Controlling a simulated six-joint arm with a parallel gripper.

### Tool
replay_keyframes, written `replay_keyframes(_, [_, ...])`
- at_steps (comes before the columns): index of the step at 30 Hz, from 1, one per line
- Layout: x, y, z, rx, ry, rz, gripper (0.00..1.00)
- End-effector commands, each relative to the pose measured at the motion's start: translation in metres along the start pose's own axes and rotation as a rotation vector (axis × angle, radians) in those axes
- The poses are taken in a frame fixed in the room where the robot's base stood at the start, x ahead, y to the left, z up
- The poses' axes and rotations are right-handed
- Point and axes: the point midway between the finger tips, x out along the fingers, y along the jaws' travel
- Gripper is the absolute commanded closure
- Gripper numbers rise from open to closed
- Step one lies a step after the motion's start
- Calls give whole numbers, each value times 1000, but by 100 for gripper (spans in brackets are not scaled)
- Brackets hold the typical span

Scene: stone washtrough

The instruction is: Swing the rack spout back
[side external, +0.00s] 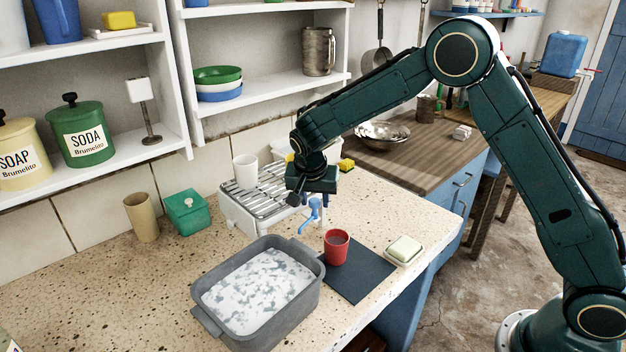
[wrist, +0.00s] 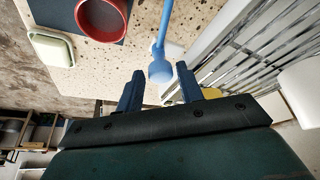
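The light-blue spout (side external: 313,212) stands by the front right corner of the white rack (side external: 238,213), below my gripper (side external: 306,193). In the wrist view the spout (wrist: 163,38) runs up the picture, with its rounded near end in line with the gap between my two dark-blue fingertips (wrist: 159,77). The fingers are apart and the gripper is open. I see no clear contact, and cannot tell how deep the spout's end lies between the fingers. The rack's metal bars (wrist: 245,60) show at the right of the wrist view.
A red cup (side external: 337,246) stands on a dark mat (side external: 358,277), with a soap dish (side external: 404,251) to its right. A grey basin (side external: 213,324) of sudsy water is in front. A white cup (side external: 245,171) is on the rack. The counter left of the rack is partly clear.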

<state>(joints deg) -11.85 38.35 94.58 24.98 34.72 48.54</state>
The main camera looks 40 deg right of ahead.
Motion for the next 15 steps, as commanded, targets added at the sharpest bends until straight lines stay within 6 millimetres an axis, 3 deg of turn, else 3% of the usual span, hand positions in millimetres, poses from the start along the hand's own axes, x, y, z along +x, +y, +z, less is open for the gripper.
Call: replay_keyframes(15, [0, -4, -1, -12, 4, -15, 52])
